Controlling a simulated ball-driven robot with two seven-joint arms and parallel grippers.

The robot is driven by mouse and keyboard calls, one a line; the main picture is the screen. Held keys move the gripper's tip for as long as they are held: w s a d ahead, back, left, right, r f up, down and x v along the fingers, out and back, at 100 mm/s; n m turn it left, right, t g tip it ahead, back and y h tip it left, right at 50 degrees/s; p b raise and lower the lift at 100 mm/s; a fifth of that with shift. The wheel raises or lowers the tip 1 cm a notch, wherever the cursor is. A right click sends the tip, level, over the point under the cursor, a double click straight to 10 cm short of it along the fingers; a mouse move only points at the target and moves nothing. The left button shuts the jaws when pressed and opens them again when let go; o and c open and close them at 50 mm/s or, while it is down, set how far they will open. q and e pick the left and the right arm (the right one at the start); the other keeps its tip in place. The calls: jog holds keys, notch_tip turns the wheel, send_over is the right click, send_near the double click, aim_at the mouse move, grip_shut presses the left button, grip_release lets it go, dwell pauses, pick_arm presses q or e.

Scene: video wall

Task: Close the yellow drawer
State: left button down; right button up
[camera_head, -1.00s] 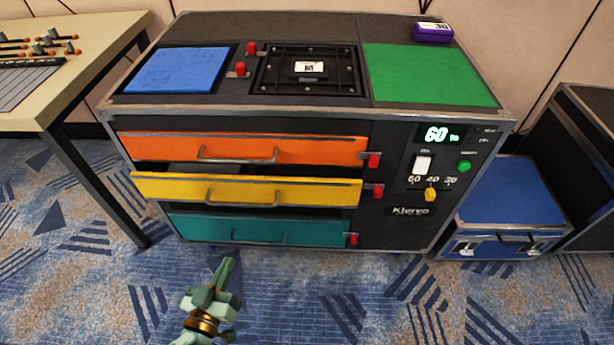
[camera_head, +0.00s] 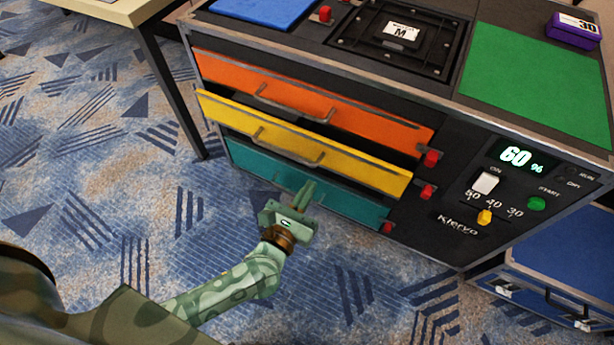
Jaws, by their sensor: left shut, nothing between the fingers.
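The yellow drawer (camera_head: 355,160) is the middle one of three in the black cabinet. Its front stands out from the cabinet face, with a dark gap above it at the right. Its grey bar handle (camera_head: 287,150) is on the front. My left gripper (camera_head: 306,192) is green, shut and empty. In the picture it lies below the yellow drawer, over the teal drawer's front, and it looks apart from the yellow front. My right gripper is not in view.
The orange drawer (camera_head: 365,118) is above and the teal drawer (camera_head: 345,198) below. Red latches (camera_head: 427,192) sit right of the drawers. A control panel (camera_head: 515,157) is further right. A table leg (camera_head: 180,90) stands at left. The carpet (camera_head: 110,190) in front is clear.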

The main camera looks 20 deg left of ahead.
aim_at(333, 148)
pick_arm(q)
jog(key=w, duration=0.4)
jog(key=w+b, duration=0.1)
jog(key=w, duration=0.4)
jog(key=shift+w+d+f, duration=0.1)
jog(key=shift+w+d, duration=0.1)
jog(key=shift+w, duration=0.55)
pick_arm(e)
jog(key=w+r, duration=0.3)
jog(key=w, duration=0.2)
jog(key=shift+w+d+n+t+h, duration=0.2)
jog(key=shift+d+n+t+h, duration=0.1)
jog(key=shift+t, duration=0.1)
